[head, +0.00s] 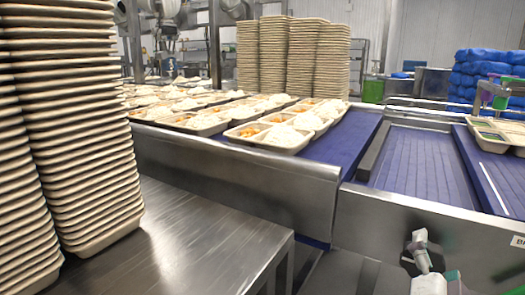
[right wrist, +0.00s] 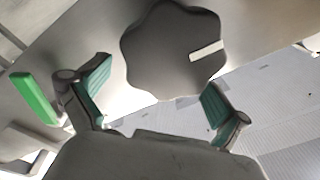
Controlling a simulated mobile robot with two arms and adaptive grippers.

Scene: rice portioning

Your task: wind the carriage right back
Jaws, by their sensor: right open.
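A dark lobed knob (right wrist: 170,55) with a white mark on its face shows large in the right wrist view. In the head view only a dark bit of it (head: 407,262) shows on the steel front panel, mostly hidden by my gripper. My right gripper (head: 433,259) is at this knob, low at the right. In the right wrist view its green-padded fingers (right wrist: 157,76) are open, with the knob beyond and between their tips; I see no contact. A blue ribbed bed (head: 420,165) lies in the steel frame above; I cannot tell whether it is the carriage. My left gripper is not in view.
Rice-filled trays (head: 275,136) stand on the blue belt (head: 335,155). More stacks (head: 292,58) and blue bags (head: 482,75) are behind. A partial label (head: 518,242) is on the panel.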

